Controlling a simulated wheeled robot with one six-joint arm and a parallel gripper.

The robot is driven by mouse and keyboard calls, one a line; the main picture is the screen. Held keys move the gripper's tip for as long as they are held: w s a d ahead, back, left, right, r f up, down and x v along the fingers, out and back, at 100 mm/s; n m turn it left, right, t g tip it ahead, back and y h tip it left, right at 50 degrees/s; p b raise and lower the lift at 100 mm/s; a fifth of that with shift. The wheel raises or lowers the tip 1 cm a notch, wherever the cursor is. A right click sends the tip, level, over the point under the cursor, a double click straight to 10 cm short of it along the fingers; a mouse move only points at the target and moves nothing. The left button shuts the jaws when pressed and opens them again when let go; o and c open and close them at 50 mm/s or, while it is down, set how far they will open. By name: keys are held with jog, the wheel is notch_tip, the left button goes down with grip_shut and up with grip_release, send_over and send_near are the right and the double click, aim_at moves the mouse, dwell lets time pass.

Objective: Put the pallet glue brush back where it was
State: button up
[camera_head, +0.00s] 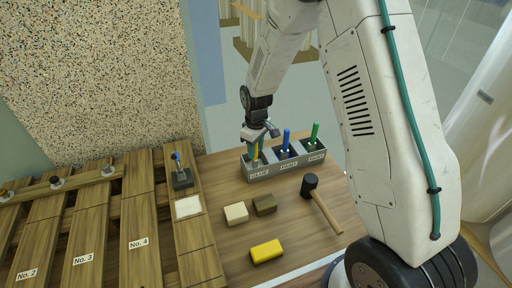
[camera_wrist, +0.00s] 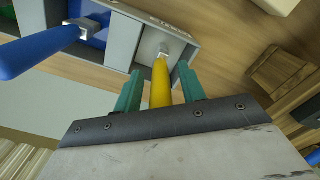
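The yellow-handled brush (camera_wrist: 160,85) stands in the left compartment of the grey three-part tray (camera_head: 262,175), whose label seems to read GLUE. In the wrist view its metal neck goes down into that compartment; its bristles are hidden. My gripper (camera_wrist: 160,85) has its two teal fingers on either side of the yellow handle, with a visible gap on each side, so it looks open around it. In the head view my gripper (camera_head: 258,140) is just above the left end of the tray.
A blue brush (camera_head: 286,138) and a green brush (camera_head: 314,132) stand in the other compartments.

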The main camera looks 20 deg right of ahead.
notch_tip(320, 180, up, 12)
jog(key=shift+r, duration=0.25)
dwell(0.4)
jog(key=s+d+r+m, duration=0.2)
jog(key=s+r+m, duration=0.2)
jog(key=s+r, duration=1.15)
jog(key=s+d+r+m+t, duration=0.1)
jog(key=s+r+m, duration=0.1)
jog(key=s, duration=1.7)
jog(key=shift+m, duration=0.6)
